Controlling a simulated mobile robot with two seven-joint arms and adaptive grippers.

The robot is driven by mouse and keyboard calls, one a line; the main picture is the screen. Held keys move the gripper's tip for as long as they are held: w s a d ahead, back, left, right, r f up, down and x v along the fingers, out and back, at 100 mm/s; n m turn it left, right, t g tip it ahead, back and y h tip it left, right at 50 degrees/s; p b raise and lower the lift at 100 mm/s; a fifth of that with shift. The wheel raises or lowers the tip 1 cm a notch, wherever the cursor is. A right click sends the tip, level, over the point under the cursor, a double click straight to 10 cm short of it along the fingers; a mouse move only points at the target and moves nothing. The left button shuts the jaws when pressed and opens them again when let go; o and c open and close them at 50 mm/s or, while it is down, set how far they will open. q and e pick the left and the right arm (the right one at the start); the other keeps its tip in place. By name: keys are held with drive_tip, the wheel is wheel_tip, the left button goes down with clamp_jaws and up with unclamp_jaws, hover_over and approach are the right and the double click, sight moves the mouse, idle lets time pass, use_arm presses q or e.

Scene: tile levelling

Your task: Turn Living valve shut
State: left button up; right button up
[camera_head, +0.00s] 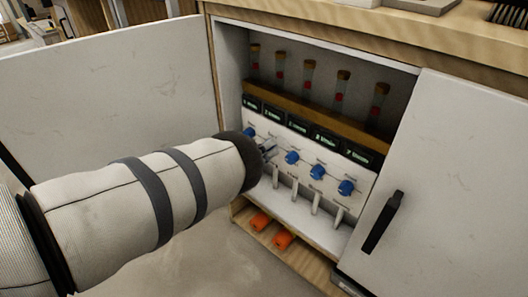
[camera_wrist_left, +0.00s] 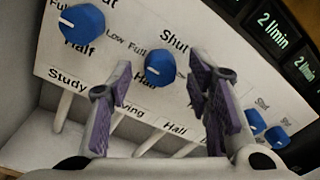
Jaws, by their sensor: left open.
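The Living valve is a blue round knob (camera_wrist_left: 159,67) on a white panel. In the left wrist view it shows between the fingers of my left gripper (camera_wrist_left: 162,80), which is open; I see no clear contact. A white mark sits on the knob's left side, away from the word Shut at its upper right. The Living label is partly covered by the left finger. In the head view my left gripper (camera_head: 269,150) is at the panel and hides this knob. My right gripper is not in view.
The Study knob (camera_wrist_left: 81,28) is to the left; other blue knobs (camera_head: 317,171) are to the right. White levers or pipes (camera_head: 297,194) hang below. The cabinet's left door (camera_head: 110,85) and right door (camera_head: 440,170) stand open. Orange items (camera_head: 282,238) lie at the bottom.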

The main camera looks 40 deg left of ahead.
use_arm(q)
drive_tip(key=shift+w, duration=0.3)
drive_tip(key=shift+c, duration=0.6)
clamp_jaws()
